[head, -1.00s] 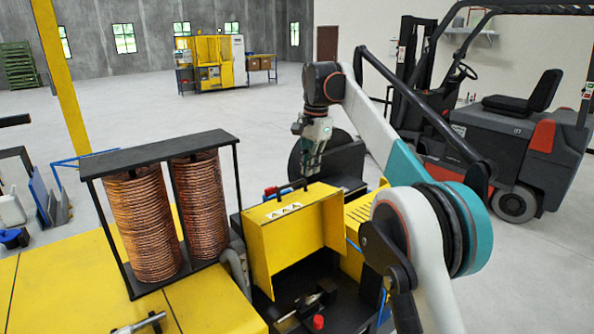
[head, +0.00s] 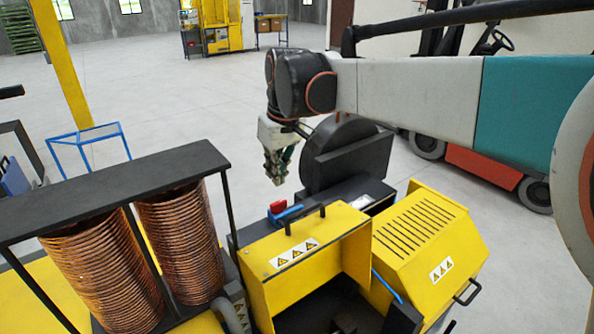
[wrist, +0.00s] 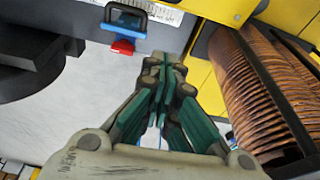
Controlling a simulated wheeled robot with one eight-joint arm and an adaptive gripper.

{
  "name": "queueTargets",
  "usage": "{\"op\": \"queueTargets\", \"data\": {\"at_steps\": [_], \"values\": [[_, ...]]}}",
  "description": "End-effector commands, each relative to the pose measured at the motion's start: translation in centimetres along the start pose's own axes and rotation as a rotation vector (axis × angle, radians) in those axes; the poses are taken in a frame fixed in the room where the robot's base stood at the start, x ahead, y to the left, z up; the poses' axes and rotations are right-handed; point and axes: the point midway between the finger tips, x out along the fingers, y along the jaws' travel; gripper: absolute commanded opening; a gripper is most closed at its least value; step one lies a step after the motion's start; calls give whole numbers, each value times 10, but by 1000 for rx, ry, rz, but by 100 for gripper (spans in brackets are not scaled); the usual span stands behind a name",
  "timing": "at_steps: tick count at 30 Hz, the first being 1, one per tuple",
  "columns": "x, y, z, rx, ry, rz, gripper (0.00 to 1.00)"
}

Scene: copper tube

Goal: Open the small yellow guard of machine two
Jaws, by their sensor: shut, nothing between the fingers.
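A yellow guard (head: 290,268) with warning stickers and a black handle on top stands on the near machine. Its near side is open onto a dark interior. A second yellow cover (head: 425,240), slotted, with stickers and a black handle at its lower edge, sits to its right. No label tells which machine is number two. My gripper (head: 276,177) is shut and empty, pointing down above and behind the first guard's handle, apart from it. In the wrist view my gripper's green fingers (wrist: 167,72) are together, with the blue-and-red part (wrist: 125,25) ahead and to their left.
Two copper coils (head: 180,240) stand in a black frame (head: 110,190) at left. A dark round housing (head: 340,150) is behind the machine, close to my gripper. A forklift (head: 470,155) stands at right. Open floor (head: 200,100) lies behind.

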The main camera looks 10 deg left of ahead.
Motion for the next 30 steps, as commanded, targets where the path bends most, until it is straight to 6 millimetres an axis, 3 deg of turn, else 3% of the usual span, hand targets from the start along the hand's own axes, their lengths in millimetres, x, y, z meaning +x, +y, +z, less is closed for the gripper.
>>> {"op": "queueTargets", "data": {"at_steps": [17, 24, 30], "values": [[95, 0, -1, 2, -1, 0, 0], [84, 1, 27, 4, -1, 0, 0], [82, 1, 37, 3, -1, 0, 0]]}}
